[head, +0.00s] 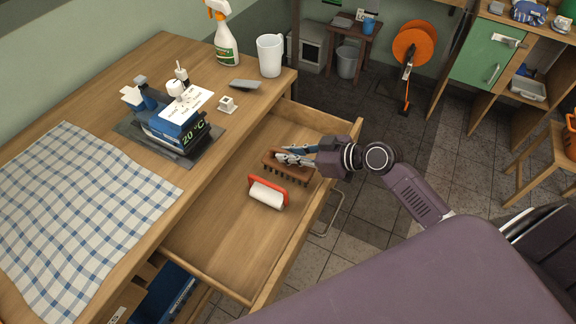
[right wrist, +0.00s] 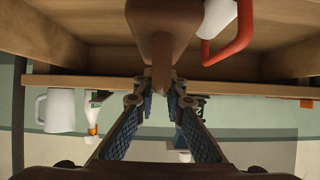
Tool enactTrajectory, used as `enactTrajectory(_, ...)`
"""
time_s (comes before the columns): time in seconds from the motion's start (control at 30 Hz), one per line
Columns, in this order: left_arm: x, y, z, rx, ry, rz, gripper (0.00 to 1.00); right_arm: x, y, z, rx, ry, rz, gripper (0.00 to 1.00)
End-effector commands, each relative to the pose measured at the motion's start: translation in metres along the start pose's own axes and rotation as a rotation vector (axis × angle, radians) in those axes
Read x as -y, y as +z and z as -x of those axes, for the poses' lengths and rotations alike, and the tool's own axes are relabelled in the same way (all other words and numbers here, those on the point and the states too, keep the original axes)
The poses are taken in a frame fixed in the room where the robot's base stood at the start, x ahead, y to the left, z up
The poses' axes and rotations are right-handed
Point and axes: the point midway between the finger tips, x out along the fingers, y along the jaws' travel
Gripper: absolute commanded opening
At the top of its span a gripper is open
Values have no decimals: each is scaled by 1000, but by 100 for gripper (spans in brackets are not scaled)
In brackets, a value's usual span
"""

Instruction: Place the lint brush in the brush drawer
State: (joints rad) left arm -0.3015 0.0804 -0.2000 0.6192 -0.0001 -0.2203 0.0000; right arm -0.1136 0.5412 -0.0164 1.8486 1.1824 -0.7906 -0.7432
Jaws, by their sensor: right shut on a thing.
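The lint brush (head: 290,170), a brown wooden brush with dark bristles pointing down, is in or just above the open drawer (head: 235,246). My right gripper (head: 284,155) is shut on it, reaching in from the right over the drawer's front. In the right wrist view the brown brush (right wrist: 162,30) extends from between the fingertips of my right gripper (right wrist: 160,92). I cannot tell whether the bristles touch the drawer floor. My left gripper is not in view.
A white roller with a red handle (head: 267,195) lies in the drawer beside the brush. On the wooden tabletop (head: 150,75) stand a spray bottle (head: 224,40), a white mug (head: 270,55), a blue device (head: 178,130) and a checked cloth (head: 75,220). The drawer's near part is clear.

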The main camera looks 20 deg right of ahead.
Motion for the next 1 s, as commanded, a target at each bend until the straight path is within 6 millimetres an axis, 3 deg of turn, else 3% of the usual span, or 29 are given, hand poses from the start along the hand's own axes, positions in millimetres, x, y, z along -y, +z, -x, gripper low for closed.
enactTrajectory(0.4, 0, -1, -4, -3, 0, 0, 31, -1, 42, -23, -2, 1, -3, 0)
enactTrajectory(0.83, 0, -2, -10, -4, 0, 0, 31, -1, 48, -27, -2, 2, 2, 0)
enactTrajectory(0.87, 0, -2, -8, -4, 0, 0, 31, -1, 47, -26, -1, 1, 1, 12)
enactTrajectory(1.0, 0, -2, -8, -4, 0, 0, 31, -1, 47, -26, -1, 1, 1, 28)
